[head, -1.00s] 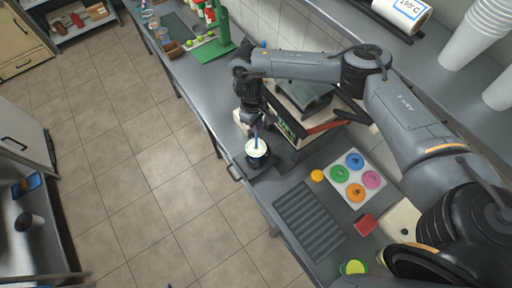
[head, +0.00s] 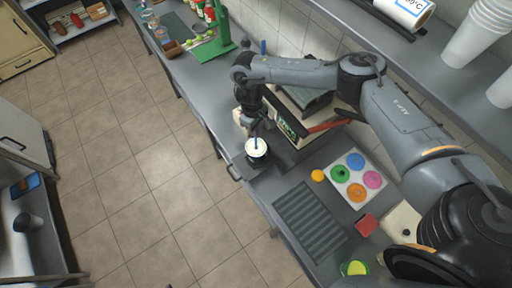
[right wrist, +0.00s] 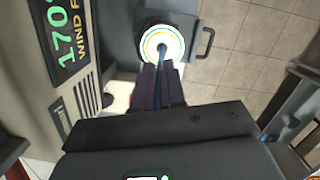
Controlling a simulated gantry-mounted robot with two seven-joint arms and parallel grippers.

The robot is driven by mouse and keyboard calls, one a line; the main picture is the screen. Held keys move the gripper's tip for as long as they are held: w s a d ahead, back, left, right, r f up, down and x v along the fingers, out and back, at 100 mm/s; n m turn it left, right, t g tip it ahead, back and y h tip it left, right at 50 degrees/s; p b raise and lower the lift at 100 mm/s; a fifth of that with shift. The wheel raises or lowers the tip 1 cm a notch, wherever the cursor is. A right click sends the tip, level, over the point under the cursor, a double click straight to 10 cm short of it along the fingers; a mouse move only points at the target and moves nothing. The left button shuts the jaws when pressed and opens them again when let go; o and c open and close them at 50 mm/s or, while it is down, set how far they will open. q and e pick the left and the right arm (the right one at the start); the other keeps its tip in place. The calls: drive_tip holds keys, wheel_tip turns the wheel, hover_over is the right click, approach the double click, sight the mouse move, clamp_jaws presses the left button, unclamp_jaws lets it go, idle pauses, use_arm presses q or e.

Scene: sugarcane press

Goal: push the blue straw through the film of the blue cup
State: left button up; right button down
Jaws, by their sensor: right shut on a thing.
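The blue cup (head: 258,161) stands upright on a dark tray at the counter's front edge. Its pale round film faces up and also shows in the right wrist view (right wrist: 151,44); the cup wall looks dark. My right gripper (head: 258,130) is just above the cup, shut on the blue straw (head: 256,142). In the right wrist view, the straw (right wrist: 162,59) runs between the fingers to near the film's middle. Its lower tip meets the film there; I cannot tell whether it is through. My left gripper is out of view.
A sealing machine (head: 290,125) with a red handle (head: 328,126) stands right behind the cup. Floor is open in front.

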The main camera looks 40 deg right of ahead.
sight(256, 139)
wheel_tip(256, 139, down, 8)
drive_tip(key=b, duration=0.3)
drive_tip(key=shift+b, duration=0.4)
idle(0.6)
drive_tip(key=c, duration=1.1)
unclamp_jaws()
drive_tip(key=shift+r, duration=0.1)
